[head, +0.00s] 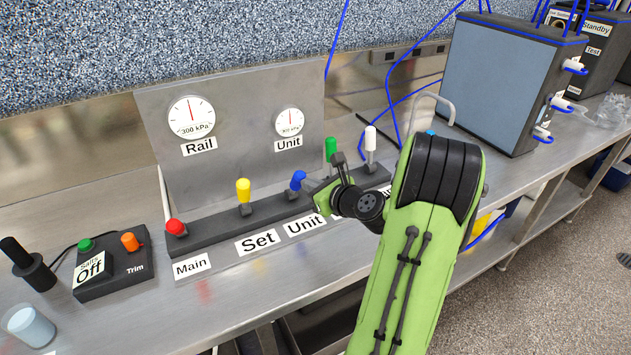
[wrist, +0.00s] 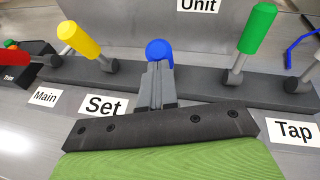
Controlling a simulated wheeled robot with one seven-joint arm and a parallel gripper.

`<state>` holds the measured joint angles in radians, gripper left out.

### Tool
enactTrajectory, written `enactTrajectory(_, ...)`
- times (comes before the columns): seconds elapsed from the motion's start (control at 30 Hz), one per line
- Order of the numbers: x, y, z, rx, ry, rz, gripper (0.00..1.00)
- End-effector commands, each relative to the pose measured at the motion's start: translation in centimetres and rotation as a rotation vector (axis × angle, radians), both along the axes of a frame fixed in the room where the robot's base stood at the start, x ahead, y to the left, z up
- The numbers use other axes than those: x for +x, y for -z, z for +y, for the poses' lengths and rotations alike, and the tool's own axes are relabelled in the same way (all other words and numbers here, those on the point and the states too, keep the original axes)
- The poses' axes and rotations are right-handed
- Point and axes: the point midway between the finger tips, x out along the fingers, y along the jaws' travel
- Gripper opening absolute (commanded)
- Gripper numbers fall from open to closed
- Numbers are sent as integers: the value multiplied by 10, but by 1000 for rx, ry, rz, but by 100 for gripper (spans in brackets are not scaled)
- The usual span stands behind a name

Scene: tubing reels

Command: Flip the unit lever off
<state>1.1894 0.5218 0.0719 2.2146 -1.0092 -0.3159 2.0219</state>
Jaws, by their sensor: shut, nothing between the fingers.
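The unit lever is the blue-tipped one (head: 298,181), on the dark lever strip above the label "Unit" (head: 304,225). In the wrist view its blue knob (wrist: 158,52) shows just beyond my fingertips, and its stem is hidden behind them. My gripper (head: 327,190) is shut and empty, just right of the blue lever in the head view. In the wrist view the shut fingers (wrist: 157,82) point straight at the blue knob. Whether they touch it I cannot tell.
A yellow lever (head: 244,191) and red lever (head: 176,227) stand left of the blue one; a green lever (head: 331,150) and white lever (head: 370,142) stand right. A panel with two gauges (head: 228,120) rises behind. A switch box (head: 112,264) lies at left.

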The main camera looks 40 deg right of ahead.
Motion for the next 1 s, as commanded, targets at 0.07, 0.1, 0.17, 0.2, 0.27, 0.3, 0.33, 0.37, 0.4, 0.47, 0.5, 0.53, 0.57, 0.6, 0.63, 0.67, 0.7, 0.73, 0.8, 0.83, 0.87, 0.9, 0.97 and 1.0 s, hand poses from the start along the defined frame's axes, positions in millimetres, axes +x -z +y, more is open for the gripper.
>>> enactTrajectory(0.07,5,-18,0,12,-5,40,0)
enactTrajectory(0.1,8,-19,-1,18,-5,61,0)
enactTrajectory(0.17,11,-22,-2,26,-4,91,0)
enactTrajectory(0.2,14,-24,-2,31,-5,111,0)
enactTrajectory(0.27,18,-26,-4,40,-4,141,0)
enactTrajectory(0.3,20,-28,-5,46,-4,161,0)
enactTrajectory(0.33,22,-29,-5,50,-4,177,0)
enactTrajectory(0.37,23,-29,-6,54,-3,176,0)
enactTrajectory(0.4,26,-30,-7,53,-2,174,0)
enactTrajectory(0.47,31,-33,-8,53,-3,173,0)
enactTrajectory(0.5,34,-34,-9,53,-2,173,0)
enactTrajectory(0.53,37,-35,-10,52,-2,172,0)
enactTrajectory(0.57,40,-37,-11,51,-2,171,0)
enactTrajectory(0.6,43,-38,-12,51,-3,170,0)
enactTrajectory(0.63,46,-39,-13,50,-3,169,0)
enactTrajectory(0.67,50,-41,-14,50,-3,169,0)
enactTrajectory(0.7,54,-42,-15,50,-3,169,0)
enactTrajectory(0.73,56,-43,-16,49,-2,169,0)
enactTrajectory(0.8,63,-44,-18,50,-2,168,0)
enactTrajectory(0.83,65,-44,-18,50,-2,168,0)
enactTrajectory(0.87,67,-45,-19,50,-2,168,0)
enactTrajectory(0.9,70,-46,-20,49,-2,168,0)
enactTrajectory(0.97,73,-46,-21,50,-2,168,0)
enactTrajectory(1.0,75,-46,-21,50,-2,168,0)
